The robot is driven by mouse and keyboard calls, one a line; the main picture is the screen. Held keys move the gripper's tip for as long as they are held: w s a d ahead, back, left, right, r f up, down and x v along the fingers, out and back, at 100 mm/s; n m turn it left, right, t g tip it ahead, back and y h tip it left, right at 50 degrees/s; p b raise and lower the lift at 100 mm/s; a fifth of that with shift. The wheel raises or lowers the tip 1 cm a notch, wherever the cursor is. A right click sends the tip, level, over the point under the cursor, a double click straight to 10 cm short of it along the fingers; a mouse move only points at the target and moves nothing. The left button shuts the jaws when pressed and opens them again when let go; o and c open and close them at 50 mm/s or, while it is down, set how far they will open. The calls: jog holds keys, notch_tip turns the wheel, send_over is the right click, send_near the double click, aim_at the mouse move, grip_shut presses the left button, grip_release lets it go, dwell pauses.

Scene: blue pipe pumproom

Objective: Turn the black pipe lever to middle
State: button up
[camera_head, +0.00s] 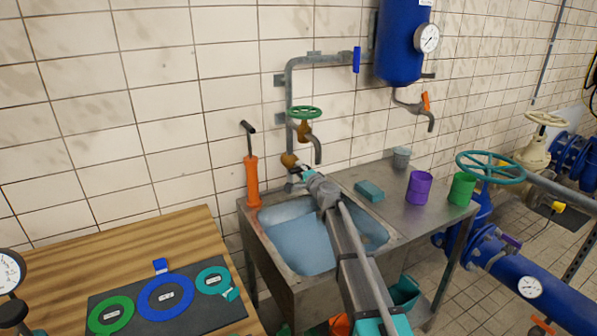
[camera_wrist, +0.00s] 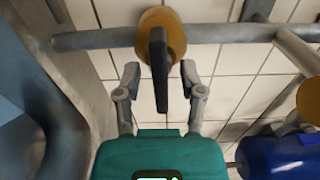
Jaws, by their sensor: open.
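The black pipe lever (camera_wrist: 158,65) shows in the wrist view, on a round brass valve body (camera_wrist: 172,28) set in a grey pipe. It extends from the brass body down between my fingers. My gripper (camera_wrist: 160,72) is open, with one finger on each side of the lever and gaps visible on both sides. In the head view the brass valve body (camera_head: 288,160) is on the wall pipe above the sink's back edge. My gripper (camera_head: 303,172) is just to its lower right there. The lever is hard to make out in that view.
A green handwheel tap (camera_head: 304,112) is just above my gripper. An orange hand pump (camera_head: 253,183) stands to the left. The sink (camera_head: 262,250) is below my arm. A sponge (camera_head: 369,191), a purple cup (camera_head: 419,188) and a green cup (camera_head: 461,189) are on the counter.

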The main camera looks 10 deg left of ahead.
grip_shut()
jog(key=shift+a, duration=0.25)
jog(key=shift+d, duration=0.2)
jog(key=shift+m, duration=0.8)
jog(key=m, duration=0.6)
jog(key=shift+s+d, duration=0.1)
jog(key=shift+d, duration=0.05)
dwell(0.8)
grip_release()
